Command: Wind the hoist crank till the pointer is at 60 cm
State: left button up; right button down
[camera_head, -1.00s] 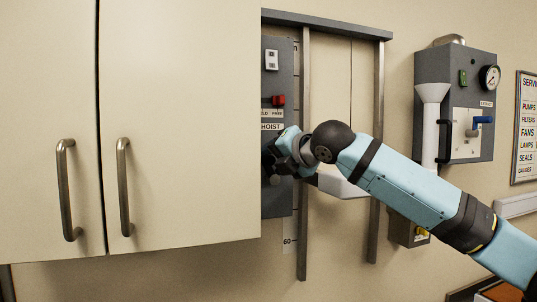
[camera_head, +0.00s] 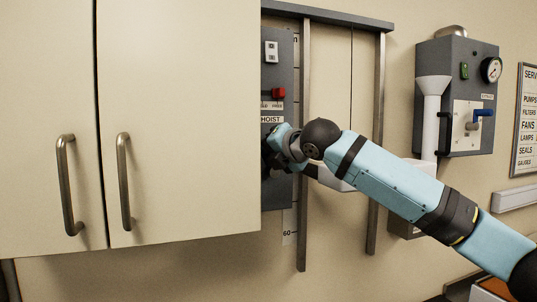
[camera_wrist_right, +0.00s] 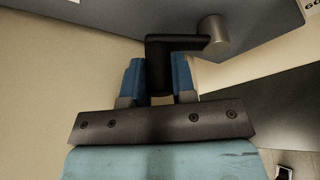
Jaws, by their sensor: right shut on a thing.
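The grey hoist panel (camera_head: 280,75) with its HOIST label stands partly behind the cupboard's right edge. My right gripper (camera_head: 275,158) is in front of the panel's lower part, hiding most of the crank in the head view. In the right wrist view, the blue fingers (camera_wrist_right: 160,82) are shut around the black crank grip (camera_wrist_right: 159,70). The crank's arm runs right to a round metal hub (camera_wrist_right: 214,35) on the panel. The scale (camera_head: 289,233) shows its 60 mark near the bottom. I cannot make out the pointer. My left gripper is not in view.
A cream cupboard (camera_head: 185,80) with two bar handles stands close on the left of the panel. Metal uprights (camera_head: 304,100) flank the hoist bay. A grey gauge box (camera_head: 463,95) hangs at right.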

jog(key=shift+d, duration=0.1)
jog(key=shift+w+d+r+m+y, duration=0.15)
jog(key=shift+d+m+y, duration=0.2)
jog(key=shift+m, duration=0.25)
jog(key=m, duration=0.1)
jog(key=d+m+y, duration=0.1)
jog(key=m, duration=0.1)
jog(key=d+m+t+y, duration=0.1)
jog(key=shift+w+d+r, duration=0.15)
jog(key=shift+w+d, duration=0.1)
jog(key=shift+w, duration=0.15)
jog(key=shift+m, duration=0.3)
jog(key=c, duration=0.9)
grip_release()
jog(key=shift+c, duration=0.2)
